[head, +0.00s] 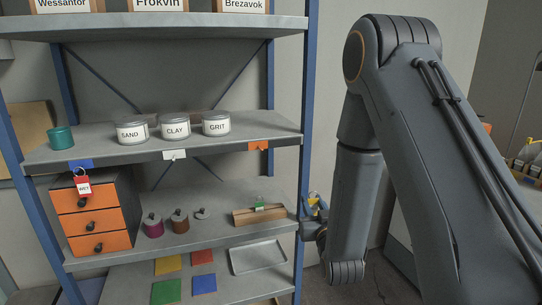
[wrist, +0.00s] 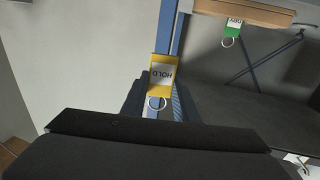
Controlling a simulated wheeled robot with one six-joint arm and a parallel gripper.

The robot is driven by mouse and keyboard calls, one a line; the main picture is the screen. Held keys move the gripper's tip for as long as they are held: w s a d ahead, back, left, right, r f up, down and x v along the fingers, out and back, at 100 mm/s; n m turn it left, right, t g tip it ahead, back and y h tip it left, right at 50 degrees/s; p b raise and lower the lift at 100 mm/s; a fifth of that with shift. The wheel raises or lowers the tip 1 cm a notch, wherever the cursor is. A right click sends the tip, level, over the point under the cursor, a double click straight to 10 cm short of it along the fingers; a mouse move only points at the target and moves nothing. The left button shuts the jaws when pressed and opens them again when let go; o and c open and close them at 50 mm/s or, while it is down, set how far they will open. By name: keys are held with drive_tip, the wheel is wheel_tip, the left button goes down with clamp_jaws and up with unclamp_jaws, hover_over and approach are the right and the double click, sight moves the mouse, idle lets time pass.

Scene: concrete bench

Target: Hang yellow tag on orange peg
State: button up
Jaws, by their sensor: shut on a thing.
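The yellow tag (wrist: 164,76), marked HOLD with a metal ring, is between my gripper's fingers (wrist: 158,103) in the wrist view, where its lettering appears upside down.
A white peg (head: 174,155) and a blue peg (head: 80,163) share that edge; a red tag (head: 83,184) hangs below the blue one. A green tag (head: 260,206) stands in a wooden block (head: 252,216). The blue post (head: 307,110) stands between my gripper and the shelves.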

drive_tip(key=s+a+r+n+y+p, duration=0.2)
drive_tip(key=s+a+r+y+p, duration=0.3)
drive_tip(key=a+r+p, duration=0.75)
drive_tip(key=w+a+h+b, duration=0.1)
drive_tip(key=w+a+b, duration=0.2)
drive_tip(key=w, duration=0.5)
drive_tip(key=shift+w+a+r+g+b, duration=0.15)
drive_tip(key=shift+w+r+g+b, duration=0.15)
drive_tip(key=shift+b, duration=0.35)
idle(0.3)
idle(0.5)
drive_tip(key=o, duration=1.1)
